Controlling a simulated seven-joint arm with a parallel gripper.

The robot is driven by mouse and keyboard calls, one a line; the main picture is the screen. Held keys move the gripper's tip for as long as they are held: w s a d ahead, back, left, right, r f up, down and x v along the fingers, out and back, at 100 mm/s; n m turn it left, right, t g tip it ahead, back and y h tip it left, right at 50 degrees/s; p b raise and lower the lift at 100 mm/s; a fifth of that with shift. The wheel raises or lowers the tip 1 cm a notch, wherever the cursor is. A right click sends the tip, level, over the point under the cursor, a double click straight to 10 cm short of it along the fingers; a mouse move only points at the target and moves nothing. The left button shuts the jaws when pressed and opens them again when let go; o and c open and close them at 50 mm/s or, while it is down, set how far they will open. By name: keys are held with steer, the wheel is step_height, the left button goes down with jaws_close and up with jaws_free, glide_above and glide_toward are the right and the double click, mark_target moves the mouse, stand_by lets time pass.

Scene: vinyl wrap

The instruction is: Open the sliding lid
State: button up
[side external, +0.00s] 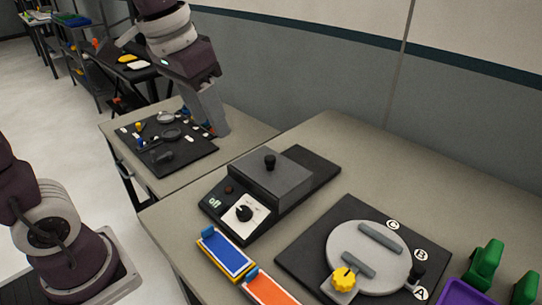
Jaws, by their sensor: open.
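A grey block-like lid (284,184) with a black knob (270,161) on top sits on a long black base (325,168). The lid covers the middle of the base, next to the sloped front panel. The base runs on past the lid toward the back right as a flat dark stretch. My gripper (220,132) hangs at the upper middle, pointing down. It is apart from the knob, to its upper left in the picture. It is open, though its two fingers cannot be told apart in this view. Nothing shows in it. What lies under the lid is hidden.
The front panel has a black dial (244,213) and a red button. A black board with a round grey disc (345,242) stands at the right, near green holders (487,262). Blue (226,254) and orange (269,289) trays lie in front. Another table (112,128) stands behind.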

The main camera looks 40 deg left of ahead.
steer(key=w+f+g, duration=0.2)
steer(key=w+f, duration=0.2)
steer(key=w, duration=0.7)
steer(key=g, duration=0.1)
glide_toward(270, 157)
steer(key=shift+s+d+f, duration=0.1)
steer(key=shift+s+f, duration=0.2)
steer(key=f, duration=0.8)
steer(key=shift+w, duration=0.4)
jaws_close()
steer(key=shift+r, duration=0.1)
